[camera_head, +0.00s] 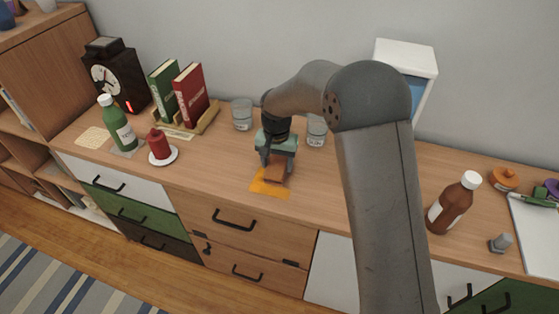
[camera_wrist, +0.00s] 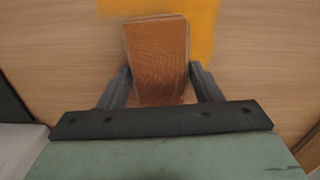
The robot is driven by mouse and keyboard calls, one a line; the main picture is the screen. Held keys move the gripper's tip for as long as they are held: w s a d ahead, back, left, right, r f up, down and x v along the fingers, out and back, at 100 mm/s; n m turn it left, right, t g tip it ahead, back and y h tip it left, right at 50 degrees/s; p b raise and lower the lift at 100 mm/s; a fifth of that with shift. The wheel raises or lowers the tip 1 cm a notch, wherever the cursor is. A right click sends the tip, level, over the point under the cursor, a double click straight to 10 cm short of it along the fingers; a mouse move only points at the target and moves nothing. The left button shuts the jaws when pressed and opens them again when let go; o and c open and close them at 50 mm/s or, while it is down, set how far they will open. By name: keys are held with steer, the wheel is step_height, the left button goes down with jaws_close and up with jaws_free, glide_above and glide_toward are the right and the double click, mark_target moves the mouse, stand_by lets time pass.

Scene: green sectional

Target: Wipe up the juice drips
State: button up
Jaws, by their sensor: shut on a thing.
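My gripper (camera_head: 272,172) is shut on a brown block-like wiper (camera_head: 277,172) at the middle of the sideboard top. In the wrist view, the brown wiper (camera_wrist: 158,55) sits between the two dark fingers, with a scaly, leather-like surface facing the camera. An orange-yellow patch of juice (camera_head: 268,187) lies on the wood under and beside the wiper. It also shows in the wrist view (camera_wrist: 202,25), beyond the wiper and to its right. The wiper hides part of the patch. I cannot tell whether the wiper touches the wood.
Two clear glasses (camera_head: 242,115) (camera_head: 316,131) stand behind my gripper. Left are a red candle on a white saucer (camera_head: 165,158), a green bottle (camera_head: 118,127), books (camera_head: 190,95) and a clock (camera_head: 108,78). Right are a brown bottle (camera_head: 453,205) and a grey stopper-like object (camera_head: 500,243).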

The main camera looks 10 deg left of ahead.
steer(key=shift+s, duration=0.55)
steer(key=shift+s+a+b, duration=0.2)
steer(key=shift+s+b, duration=0.1)
steer(key=shift+s, duration=1.05)
steer(key=shift+s+a+b, duration=0.15)
steer(key=shift+s+b, duration=0.1)
steer(key=shift+s, duration=1.15)
steer(key=shift+s+a+b, duration=0.2)
steer(key=shift+s+b, duration=0.1)
steer(key=shift+s, duration=1.05)
steer(key=shift+s+a, duration=0.1)
steer(key=shift+s, duration=0.1)
steer(key=shift+w+a, duration=0.2)
steer(key=shift+a, duration=0.6)
steer(key=shift+w+a, duration=0.25)
steer(key=shift+w+d, duration=0.3)
steer(key=shift+w, duration=0.5)
steer(key=shift+w+d+p, duration=0.2)
steer(key=shift+w+p, duration=0.15)
steer(key=shift+w, duration=1)
steer(key=shift+w+d+p, duration=0.2)
steer(key=shift+w+p, duration=0.2)
steer(key=shift+w, duration=1)
steer(key=shift+w+d+p, duration=0.2)
steer(key=shift+w+p, duration=0.15)
steer(key=shift+w, duration=1)
steer(key=shift+w+r, duration=0.2)
steer(key=shift+r, duration=0.1)
steer(key=shift+r+p, duration=2.2)
steer(key=shift+r, duration=1.6)
